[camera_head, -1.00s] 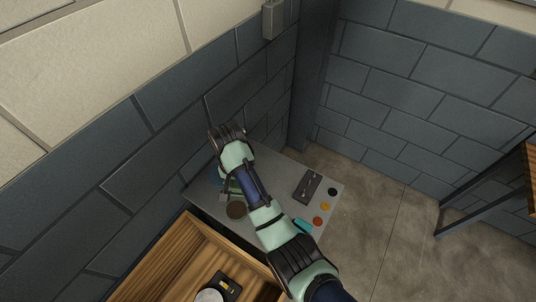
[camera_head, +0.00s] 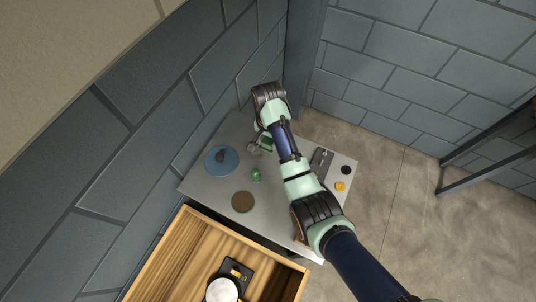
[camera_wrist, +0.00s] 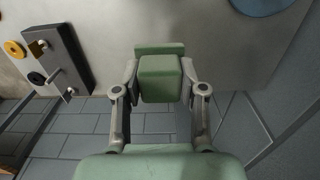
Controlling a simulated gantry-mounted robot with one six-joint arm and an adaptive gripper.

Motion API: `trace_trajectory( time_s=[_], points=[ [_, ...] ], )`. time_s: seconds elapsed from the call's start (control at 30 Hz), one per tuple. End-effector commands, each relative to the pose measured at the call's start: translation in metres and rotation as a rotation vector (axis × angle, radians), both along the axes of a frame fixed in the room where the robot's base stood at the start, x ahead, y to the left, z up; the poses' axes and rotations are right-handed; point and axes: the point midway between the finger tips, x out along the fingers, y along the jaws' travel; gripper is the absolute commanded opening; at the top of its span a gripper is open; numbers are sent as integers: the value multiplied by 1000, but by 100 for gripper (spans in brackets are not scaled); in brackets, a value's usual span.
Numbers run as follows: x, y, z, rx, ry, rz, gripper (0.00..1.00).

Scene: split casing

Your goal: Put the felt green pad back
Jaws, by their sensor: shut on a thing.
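My gripper (camera_wrist: 160,88) is shut on a green block-shaped piece, which I take for the green pad (camera_wrist: 161,80). A wider green part shows at its far end in the wrist view. The fingers press on its two sides. In the camera_head view my gripper (camera_head: 259,143) is over the back part of the grey table (camera_head: 207,186), and the pad shows as a small green patch (camera_head: 267,144) there. Whether the pad touches the table is unclear. A small dark green knob-like thing (camera_head: 256,175) stands on the table in front of the gripper.
A blue disc (camera_head: 228,168) with a dark piece on it lies at the left. A brown disc (camera_head: 243,202) lies at the front. A dark box with metal fittings (camera_head: 321,160), a black puck (camera_head: 346,170) and a yellow puck (camera_head: 340,186) are at the right. A wooden crate (camera_head: 165,254) stands in front.

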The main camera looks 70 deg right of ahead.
Motion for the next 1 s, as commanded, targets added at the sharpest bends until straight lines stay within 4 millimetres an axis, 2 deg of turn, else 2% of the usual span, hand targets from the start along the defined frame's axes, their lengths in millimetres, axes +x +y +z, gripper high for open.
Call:
trace_trajectory(
  time_s=[0.03,0.1,0.2,0.43,0.67,1.0],
  points=[
    [-1,1,-18,2,3,0,3],
    [0,1,-35,2,2,0,3],
    [0,0,-50,1,1,1,3],
    [0,0,-59,0,0,1,3],
    [0,1,-97,1,1,1,3],
    [0,0,-101,-1,-1,1,3]
  ],
)
